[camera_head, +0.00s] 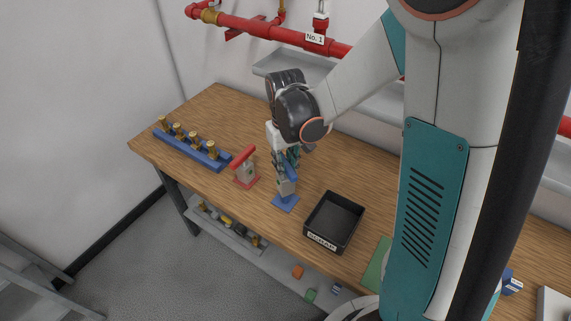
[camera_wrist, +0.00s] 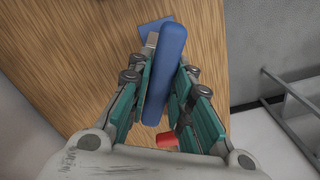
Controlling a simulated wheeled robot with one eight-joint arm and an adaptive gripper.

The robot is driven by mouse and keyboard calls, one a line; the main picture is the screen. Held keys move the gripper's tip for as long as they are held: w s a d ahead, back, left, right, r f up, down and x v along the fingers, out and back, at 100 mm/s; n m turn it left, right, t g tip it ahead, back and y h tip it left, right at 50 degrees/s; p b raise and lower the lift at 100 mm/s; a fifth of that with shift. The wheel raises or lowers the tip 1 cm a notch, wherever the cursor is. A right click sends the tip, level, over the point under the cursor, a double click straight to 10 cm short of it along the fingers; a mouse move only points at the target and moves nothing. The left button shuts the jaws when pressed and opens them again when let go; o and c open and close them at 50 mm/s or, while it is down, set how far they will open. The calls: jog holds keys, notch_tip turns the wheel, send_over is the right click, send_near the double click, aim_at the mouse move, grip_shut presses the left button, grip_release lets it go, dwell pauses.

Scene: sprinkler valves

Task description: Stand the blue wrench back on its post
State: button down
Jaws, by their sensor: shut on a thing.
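The blue wrench (camera_head: 290,172) is between the fingers of my gripper (camera_head: 284,160), which is shut on it. In the wrist view the wrench (camera_wrist: 168,72) is a long blue bar lying lengthwise between the teal finger pads. A grey post (camera_head: 286,188) on a blue base (camera_head: 285,204) stands on the table directly below the gripper. The blue base (camera_wrist: 150,27) also shows in the wrist view beyond the wrench. The wrench is at the top of the post; I cannot tell whether it is seated or just above it.
A red wrench (camera_head: 242,157) sits on a post with a red base to the left. A black SCRAP tray (camera_head: 323,240) is to the right. A blue rack (camera_head: 190,152) with brass fittings lies far left. Red pipe (camera_head: 270,32) runs along the wall behind.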

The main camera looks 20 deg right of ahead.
jog(key=shift+f+b, duration=2.35)
jog(key=shift+f, duration=0.45)
jog(key=c, duration=1.4)
grip_release()
jog(key=shift+o, duration=0.2)
notch_tip(320, 180, up, 12)
jog(key=s+r+t, duration=0.2)
jog(key=s+t, duration=0.1)
jog(key=s, duration=0.4)
jog(key=s+r+m+t, duration=0.1)
jog(key=s+r+t, duration=0.2)
jog(key=s, duration=0.5)
jog(key=shift+r+t, duration=0.35)
jog(key=shift+t, duration=0.25)
